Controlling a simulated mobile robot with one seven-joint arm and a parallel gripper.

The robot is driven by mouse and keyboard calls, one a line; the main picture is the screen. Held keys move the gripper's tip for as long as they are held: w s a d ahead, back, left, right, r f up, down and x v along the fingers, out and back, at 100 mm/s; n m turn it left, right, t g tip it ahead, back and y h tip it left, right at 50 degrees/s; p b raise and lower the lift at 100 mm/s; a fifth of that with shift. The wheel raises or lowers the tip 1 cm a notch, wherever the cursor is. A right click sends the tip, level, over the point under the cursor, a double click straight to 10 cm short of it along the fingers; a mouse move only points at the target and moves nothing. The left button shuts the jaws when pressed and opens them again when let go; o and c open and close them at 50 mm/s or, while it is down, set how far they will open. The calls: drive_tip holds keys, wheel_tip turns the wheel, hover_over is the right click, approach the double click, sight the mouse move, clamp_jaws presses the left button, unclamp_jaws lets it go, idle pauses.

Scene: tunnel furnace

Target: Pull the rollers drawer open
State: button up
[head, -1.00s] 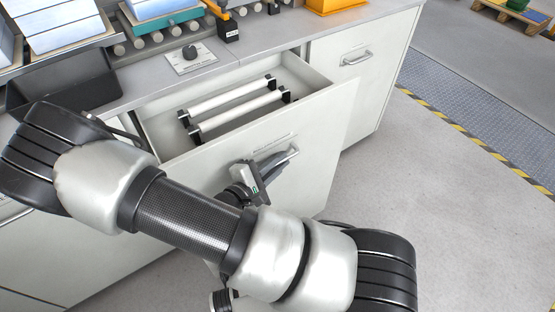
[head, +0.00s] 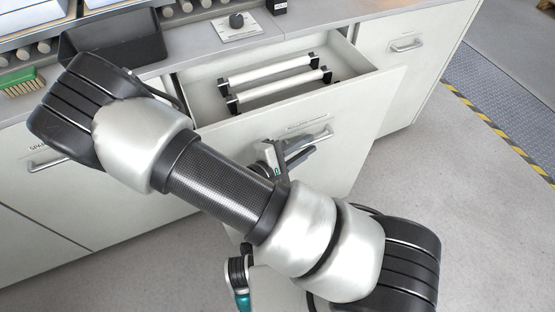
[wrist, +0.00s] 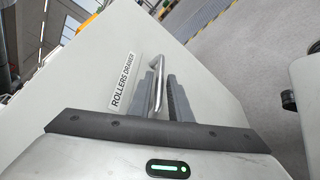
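The rollers drawer (head: 350,110) is a white drawer pulled well out of the cabinet, with several white rollers (head: 270,70) with black ends inside. Its front also fills much of the wrist view (wrist: 90,75), with a "ROLLERS DRAWER" label. The metal bar handle (head: 322,134) is on the drawer front. My gripper (head: 312,146) is at the handle. In the wrist view the handle (wrist: 160,66) lies between the two grey fingers (wrist: 163,95), which look slightly parted. Contact with the bar is not clear.
A grey worktop (head: 200,45) runs behind the drawer, with a black bin (head: 115,40), a green brush (head: 20,80) and a knob panel (head: 237,27). A closed cabinet front (head: 425,60) stands at the right. The floor (head: 455,185) at the right is clear.

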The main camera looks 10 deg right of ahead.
drive_tip(key=p+v, duration=0.2)
drive_tip(key=v, duration=1.2)
drive_tip(key=shift+s+a, duration=0.2)
drive_tip(key=shift+a, duration=0.1)
drive_tip(key=shift+r, duration=0.1)
drive_tip(key=s+d+r+m+g+y, duration=0.1)
drive_tip(key=d+r+m+y, duration=0.35)
drive_tip(key=r, duration=0.45)
drive_tip(key=s+d+r+m+g+y, duration=0.2)
drive_tip(key=d+r+m+y, duration=0.25)
drive_tip(key=r, duration=0.55)
drive_tip(key=s+d+r+m+g+y, duration=0.1)
drive_tip(key=d+r+m+y, duration=0.3)
drive_tip(key=r, duration=0.5)
wheel_tip(320, 180, up, 22)
drive_tip(key=p, duration=2.1)
drive_tip(key=shift+a+f+m+h, duration=0.2)
drive_tip(key=shift+a+m+h, duration=0.1)
drive_tip(key=shift+a+m, duration=0.1)
